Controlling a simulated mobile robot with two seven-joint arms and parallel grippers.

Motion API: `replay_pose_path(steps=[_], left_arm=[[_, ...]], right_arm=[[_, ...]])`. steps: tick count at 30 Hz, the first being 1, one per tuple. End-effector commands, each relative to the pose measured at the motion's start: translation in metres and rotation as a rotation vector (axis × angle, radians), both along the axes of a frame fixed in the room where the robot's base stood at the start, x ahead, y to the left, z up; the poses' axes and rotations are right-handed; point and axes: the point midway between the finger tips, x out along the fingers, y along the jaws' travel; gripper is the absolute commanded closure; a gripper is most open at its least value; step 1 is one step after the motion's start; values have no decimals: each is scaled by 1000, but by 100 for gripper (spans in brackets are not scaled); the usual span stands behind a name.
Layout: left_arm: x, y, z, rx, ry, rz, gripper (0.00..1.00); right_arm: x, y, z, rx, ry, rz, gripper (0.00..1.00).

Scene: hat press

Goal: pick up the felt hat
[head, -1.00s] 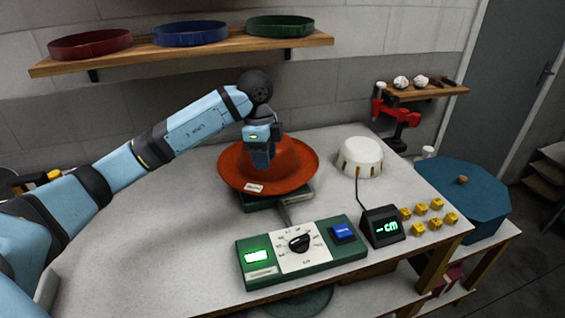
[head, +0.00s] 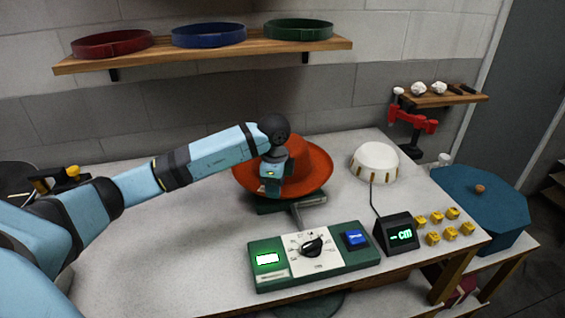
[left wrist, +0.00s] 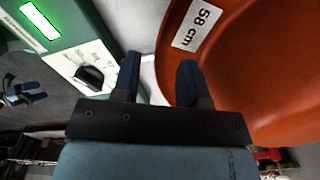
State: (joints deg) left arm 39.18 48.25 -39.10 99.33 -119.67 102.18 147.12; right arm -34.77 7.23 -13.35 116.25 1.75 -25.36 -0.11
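The felt hat (head: 310,165) is orange-red with a wide brim. In the left wrist view, the fingers of my left gripper (left wrist: 158,80) are apart. The brim (left wrist: 240,70), with a white "58 cm" label, lies beside and behind the right finger; I cannot tell whether they touch. A small dark two-pronged shape at that view's left edge looks like my right gripper (left wrist: 20,95); its opening is unclear.
A green control box (head: 310,257) with a knob and a small display (head: 396,233) stand in front of the hat. A white dome (head: 374,163) and several yellow blocks (head: 445,225) are to the right. A shelf (head: 200,56) with three coloured bands hangs behind. The table's left part is clear.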

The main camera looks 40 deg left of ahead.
Motion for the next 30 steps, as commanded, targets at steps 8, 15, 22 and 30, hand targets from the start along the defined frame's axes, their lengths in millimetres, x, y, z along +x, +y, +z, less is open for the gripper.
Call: replay_pose_path(steps=[8, 15, 22, 30], left_arm=[[0, 0, -27, 0, 0, 1, 60], [0, 0, -26, 0, 0, 0, 88], [0, 0, -25, 0, -1, 0, 100], [1, 0, -14, 0, -4, 0, 100]], right_arm=[[0, 0, 0, -2, 0, 1, 17], [-1, 0, -1, -2, 0, 1, 17], [-1, 0, -1, -2, 2, 1, 17], [-1, 0, 0, -2, 2, 2, 17]])
